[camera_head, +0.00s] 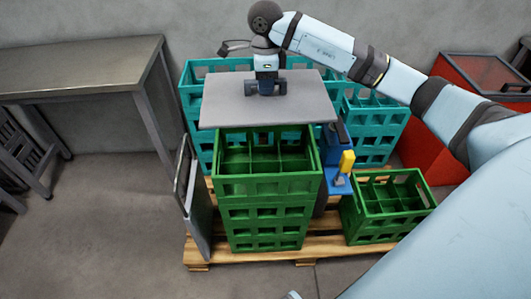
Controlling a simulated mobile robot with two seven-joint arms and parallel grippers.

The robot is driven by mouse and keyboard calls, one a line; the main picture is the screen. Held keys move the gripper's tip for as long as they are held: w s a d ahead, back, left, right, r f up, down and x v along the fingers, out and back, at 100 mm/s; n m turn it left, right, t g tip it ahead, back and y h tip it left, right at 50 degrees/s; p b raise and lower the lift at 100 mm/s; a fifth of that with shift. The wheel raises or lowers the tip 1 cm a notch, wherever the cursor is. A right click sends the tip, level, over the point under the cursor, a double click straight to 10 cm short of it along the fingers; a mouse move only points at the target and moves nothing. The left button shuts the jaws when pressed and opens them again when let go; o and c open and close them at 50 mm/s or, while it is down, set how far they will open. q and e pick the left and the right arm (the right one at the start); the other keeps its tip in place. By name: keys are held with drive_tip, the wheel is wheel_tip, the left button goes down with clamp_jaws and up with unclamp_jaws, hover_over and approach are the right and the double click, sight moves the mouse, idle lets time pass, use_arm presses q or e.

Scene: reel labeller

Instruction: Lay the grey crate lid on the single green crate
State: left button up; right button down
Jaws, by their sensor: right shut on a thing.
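My right gripper (265,87) is shut on the grey crate lid (222,100) near the lid's middle. The lid looks about level and is held up in front of the teal crates, its front edge overlapping the back of the green stack in the picture. I cannot tell its exact height above the stack. The single green crate (392,232) stands low at the right, open on top with empty compartments showing. The lid is up and to the left of it, apart from it. My left gripper is not in view.
A stack of green crates (263,212) stands mid-pallet (225,256). Teal crates (375,130) stand behind. A blue device with a yellow part (346,162) stands between stack and single crate. A grey panel (197,205) leans at left; a table (85,70) and red cabinet (420,148) flank the area.

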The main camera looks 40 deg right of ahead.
wheel_tip(320, 180, down, 20)
drive_tip(key=shift+r+b, duration=0.15)
drive_tip(key=shift+b, duration=0.3)
drive_tip(key=c, duration=1)
unclamp_jaws()
